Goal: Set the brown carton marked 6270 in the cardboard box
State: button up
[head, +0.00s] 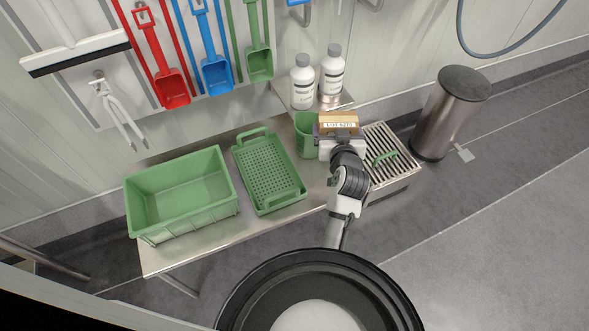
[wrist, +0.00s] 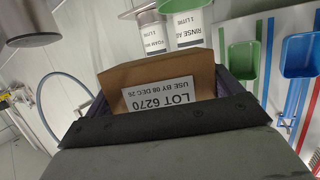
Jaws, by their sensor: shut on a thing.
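The brown carton (head: 338,119) has a white label reading LOT 6270 and is held above the back right of the steel table. It also shows in the wrist view (wrist: 160,74), its label upside down. My gripper (head: 340,134) is shut on the carton, with a dark finger on each side of it; the gripper fills the lower part of the wrist view (wrist: 163,95). The carton's lower part is hidden behind the gripper. I see no cardboard box in either view.
Two white bottles (head: 302,82) stand on a shelf behind. A steel bin (head: 450,112) stands right, beside open floor.

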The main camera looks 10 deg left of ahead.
notch_tip(320, 180, down, 15)
jog(key=shift+r+b, duration=0.1)
jog(key=shift+b, duration=0.65)
jog(key=shift+f+b, duration=0.55)
jog(key=shift+f, duration=2)
jog(key=shift+f, duration=0.15)
jog(key=o, duration=1.1)
